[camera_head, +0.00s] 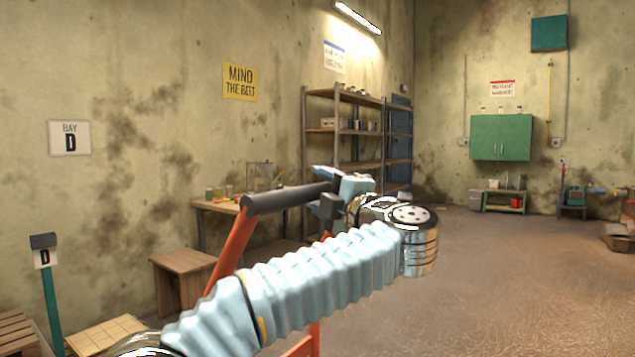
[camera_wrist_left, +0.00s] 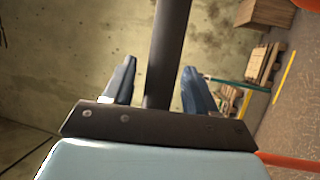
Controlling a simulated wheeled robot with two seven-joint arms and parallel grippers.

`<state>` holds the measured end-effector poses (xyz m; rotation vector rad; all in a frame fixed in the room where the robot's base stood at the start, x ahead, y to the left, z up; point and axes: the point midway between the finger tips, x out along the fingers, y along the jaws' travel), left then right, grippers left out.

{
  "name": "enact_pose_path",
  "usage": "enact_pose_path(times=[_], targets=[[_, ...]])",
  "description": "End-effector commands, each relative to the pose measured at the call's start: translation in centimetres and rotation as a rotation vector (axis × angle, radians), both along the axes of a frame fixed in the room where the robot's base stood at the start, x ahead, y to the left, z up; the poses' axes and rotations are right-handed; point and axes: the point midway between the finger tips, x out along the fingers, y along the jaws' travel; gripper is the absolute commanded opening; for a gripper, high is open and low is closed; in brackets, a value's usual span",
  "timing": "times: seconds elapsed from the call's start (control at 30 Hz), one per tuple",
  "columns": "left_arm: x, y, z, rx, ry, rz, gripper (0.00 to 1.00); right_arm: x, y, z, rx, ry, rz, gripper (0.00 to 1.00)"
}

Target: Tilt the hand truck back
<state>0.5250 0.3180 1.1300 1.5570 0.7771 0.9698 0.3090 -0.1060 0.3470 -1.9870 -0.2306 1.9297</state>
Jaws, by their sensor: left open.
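The hand truck's orange frame (camera_head: 232,243) stands in front of me, with a dark round handle bar (camera_head: 285,198) across its top. My left arm reaches in front of it and hides much of the frame; its base is out of view. My left gripper (camera_head: 333,193) is at the right end of the bar. In the left wrist view, the bar (camera_wrist_left: 167,50) passes between the two blue fingers of this gripper (camera_wrist_left: 158,70). The fingers are apart, with a gap showing on each side of the bar. My right gripper is in neither view.
A wooden crate (camera_head: 182,280) and a workbench (camera_head: 215,206) stand along the left wall. Shelves (camera_head: 345,131) stand at the back.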

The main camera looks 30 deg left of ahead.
Motion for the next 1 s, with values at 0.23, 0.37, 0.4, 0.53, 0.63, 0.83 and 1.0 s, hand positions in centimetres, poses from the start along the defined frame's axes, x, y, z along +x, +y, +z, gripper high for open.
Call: enact_pose_path(times=[0.23,0.37,0.4,0.53,0.63,0.83,1.0], targets=[[0.8,1.6,0.3,0.000,-0.001,0.000,0.57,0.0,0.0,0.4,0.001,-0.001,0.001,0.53],[0.9,1.6,0.3,0.000,-0.001,-0.001,0.57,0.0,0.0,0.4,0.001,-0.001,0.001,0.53],[0.9,1.6,0.3,0.000,-0.001,-0.001,0.57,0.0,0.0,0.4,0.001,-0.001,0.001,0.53],[0.9,1.6,0.3,0.000,-0.001,-0.001,0.48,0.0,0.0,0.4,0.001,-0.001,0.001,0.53],[0.9,1.6,0.3,0.000,-0.001,-0.001,0.32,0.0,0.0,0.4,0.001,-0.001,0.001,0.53],[0.9,1.6,0.3,0.000,0.000,-0.001,0.02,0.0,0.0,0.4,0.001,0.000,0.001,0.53],[0.9,1.6,0.3,-0.001,0.001,-0.001,0.00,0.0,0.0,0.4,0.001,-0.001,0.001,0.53]])
